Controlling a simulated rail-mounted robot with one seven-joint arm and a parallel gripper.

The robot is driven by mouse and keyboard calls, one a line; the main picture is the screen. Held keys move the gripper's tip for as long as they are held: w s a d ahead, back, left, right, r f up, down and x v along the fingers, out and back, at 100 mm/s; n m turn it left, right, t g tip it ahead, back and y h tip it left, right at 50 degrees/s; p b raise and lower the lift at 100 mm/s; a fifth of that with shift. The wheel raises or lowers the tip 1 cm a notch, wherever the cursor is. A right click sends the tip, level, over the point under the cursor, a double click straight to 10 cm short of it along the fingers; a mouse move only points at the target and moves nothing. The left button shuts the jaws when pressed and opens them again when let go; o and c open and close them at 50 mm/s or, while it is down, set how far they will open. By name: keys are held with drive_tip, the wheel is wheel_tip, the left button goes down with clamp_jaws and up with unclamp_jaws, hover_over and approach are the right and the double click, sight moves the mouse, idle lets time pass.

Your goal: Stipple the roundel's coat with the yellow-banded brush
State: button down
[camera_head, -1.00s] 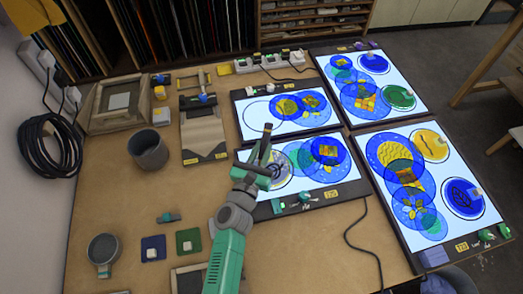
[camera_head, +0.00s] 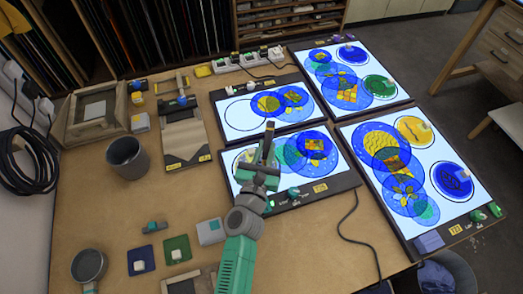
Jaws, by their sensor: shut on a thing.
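My gripper (camera_head: 264,166) is shut on a slim dark upright tool (camera_head: 269,138), seemingly a brush. Its band and tip cannot be made out. The gripper is over the left part of the near-left light panel (camera_head: 345,181). A ringed roundel (camera_head: 243,158) at that panel's left end shows just left of the gripper, which partly hides it. I cannot tell whether the tool touches the glass. Blue and teal discs (camera_head: 314,146) with a yellow-orange patch lie on the panel to the right.
More lit panels with coloured roundels stand behind (camera_head: 243,131) and right (camera_head: 346,133). A dark cup (camera_head: 127,158), a round sieve-like pot (camera_head: 88,265) and small blue (camera_head: 141,260) and green (camera_head: 177,249) pads are left. A cable (camera_head: 352,225) runs across the bare front table.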

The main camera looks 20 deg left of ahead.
drive_tip(key=shift+f, duration=0.1)
drive_tip(key=shift+f+b, duration=0.75)
drive_tip(key=shift+b, duration=0.1)
drive_tip(key=shift+f+b, duration=0.3)
idle(0.7)
drive_tip(key=shift+r, duration=0.1)
drive_tip(key=shift+r+p, duration=1.05)
wheel_tip(320, 180, up, 4)
drive_tip(key=p, duration=0.4)
drive_tip(key=shift+r, duration=0.15)
